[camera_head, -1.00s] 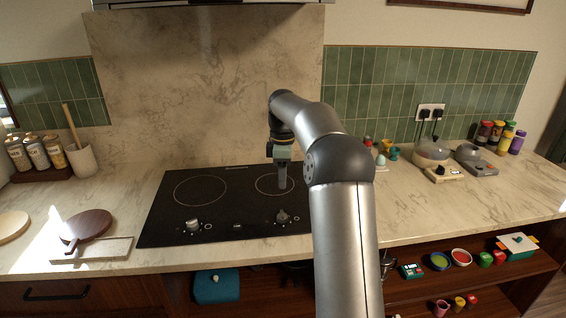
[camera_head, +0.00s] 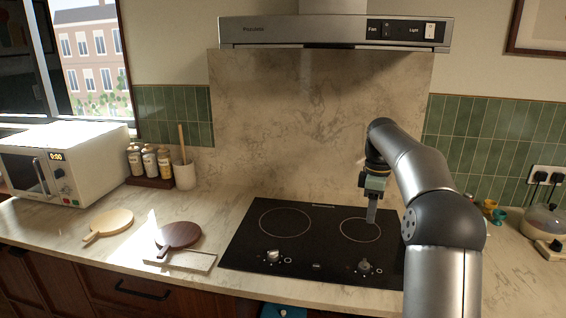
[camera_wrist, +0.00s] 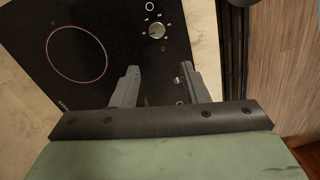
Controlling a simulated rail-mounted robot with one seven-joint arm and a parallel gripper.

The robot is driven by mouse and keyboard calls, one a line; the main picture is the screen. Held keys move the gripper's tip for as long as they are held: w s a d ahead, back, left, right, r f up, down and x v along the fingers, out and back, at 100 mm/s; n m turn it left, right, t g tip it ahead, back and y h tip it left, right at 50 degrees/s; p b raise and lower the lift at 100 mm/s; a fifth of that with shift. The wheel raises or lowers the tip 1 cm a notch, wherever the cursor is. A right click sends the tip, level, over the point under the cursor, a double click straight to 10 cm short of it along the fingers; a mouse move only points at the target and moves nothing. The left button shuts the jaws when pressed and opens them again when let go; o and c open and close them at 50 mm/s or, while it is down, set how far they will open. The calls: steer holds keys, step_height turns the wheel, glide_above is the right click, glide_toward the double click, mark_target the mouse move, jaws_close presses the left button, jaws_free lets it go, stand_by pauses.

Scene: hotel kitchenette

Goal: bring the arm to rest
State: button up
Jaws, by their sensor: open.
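My gripper (camera_head: 371,214) hangs over the right side of the black cooktop (camera_head: 290,272), near the right burner ring, with its fingers pointing down. In the wrist view my gripper (camera_wrist: 160,88) shows two grey fingers spread apart with nothing between them. The cooktop also fills much of the wrist view (camera_wrist: 110,25), with one ring and a knob (camera_wrist: 157,31) visible. Two knobs sit at the cooktop's front edge in the head view, the left one (camera_head: 273,256) and the right one (camera_head: 365,266).
A range hood (camera_head: 335,32) hangs above. A microwave (camera_head: 75,165), jars (camera_head: 150,160) and a crock (camera_head: 185,176) stand behind. An appliance (camera_head: 541,222) stands at right.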

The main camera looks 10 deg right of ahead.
steer(key=s+a+m+h, duration=0.1)
steer(key=s+a+m, duration=0.4)
steer(key=s+a, duration=0.75)
steer(key=s+a+f+m, duration=0.1)
steer(key=s+f+m, duration=0.1)
steer(key=s, duration=0.5)
steer(key=s+a+f+m+t, duration=0.1)
steer(key=s+a+f+m, duration=0.1)
steer(key=s+f, duration=0.3)
steer(key=s+a+f+m, duration=0.2)
steer(key=s+f+m, duration=0.1)
steer(key=s, duration=0.8)
steer(key=shift+s+f+y, duration=0.2)
steer(key=shift+s+y, duration=0.05)
steer(key=shift+y, duration=0.05)
steer(key=shift+a, duration=0.1)
